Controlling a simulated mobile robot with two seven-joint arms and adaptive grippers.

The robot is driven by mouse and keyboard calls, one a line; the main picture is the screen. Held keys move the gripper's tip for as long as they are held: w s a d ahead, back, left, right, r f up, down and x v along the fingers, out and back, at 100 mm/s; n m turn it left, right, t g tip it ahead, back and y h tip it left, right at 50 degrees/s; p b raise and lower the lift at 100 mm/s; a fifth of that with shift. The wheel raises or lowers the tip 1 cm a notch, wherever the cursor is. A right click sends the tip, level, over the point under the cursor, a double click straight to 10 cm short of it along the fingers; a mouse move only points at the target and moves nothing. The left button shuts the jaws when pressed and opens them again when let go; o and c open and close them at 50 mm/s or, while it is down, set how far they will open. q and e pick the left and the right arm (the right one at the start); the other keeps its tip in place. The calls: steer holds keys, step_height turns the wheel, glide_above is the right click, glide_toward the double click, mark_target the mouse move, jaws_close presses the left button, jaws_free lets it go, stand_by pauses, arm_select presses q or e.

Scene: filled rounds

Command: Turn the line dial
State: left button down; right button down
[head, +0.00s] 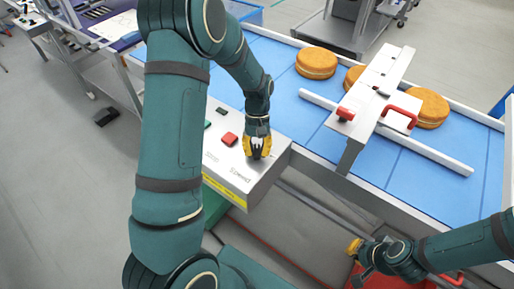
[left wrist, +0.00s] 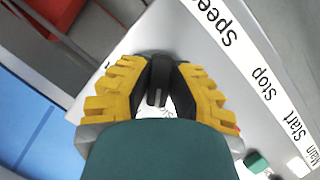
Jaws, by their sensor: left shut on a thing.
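The line dial (left wrist: 159,82) is a black knob with a pale pointer mark, on the pale control box (head: 268,176) beside the conveyor. The word "Speed" is printed next to it. My left gripper (head: 257,153) has yellow ridged fingers and is shut on the dial, one finger on each side. In the left wrist view the gripper (left wrist: 157,90) reaches down over the knob. In the head view the dial is hidden by the fingers. My right gripper (head: 354,246) is at the lower right, away from the box; its fingers are too small to tell if open.
A red button (head: 229,139) and a green button (head: 207,125) are on the box near the gripper. The blue conveyor (head: 275,60) carries several round golden cakes (head: 316,63) behind it. A metal bridge with red handles (head: 400,119) spans the belt.

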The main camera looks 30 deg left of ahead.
arm_select(q)
steer(key=m+y, duration=0.1)
steer(key=m, duration=0.2)
steer(key=shift+m+g, duration=0.3)
steer(key=shift+f+m+y+p, duration=0.1)
steer(key=shift+m+y+p, duration=0.45)
steer(key=shift+m, duration=0.95)
steer(key=shift+y, duration=0.25)
steer(key=c, duration=0.9)
jaws_free()
steer(key=shift+o, duration=0.2)
steer(key=v, duration=1.2)
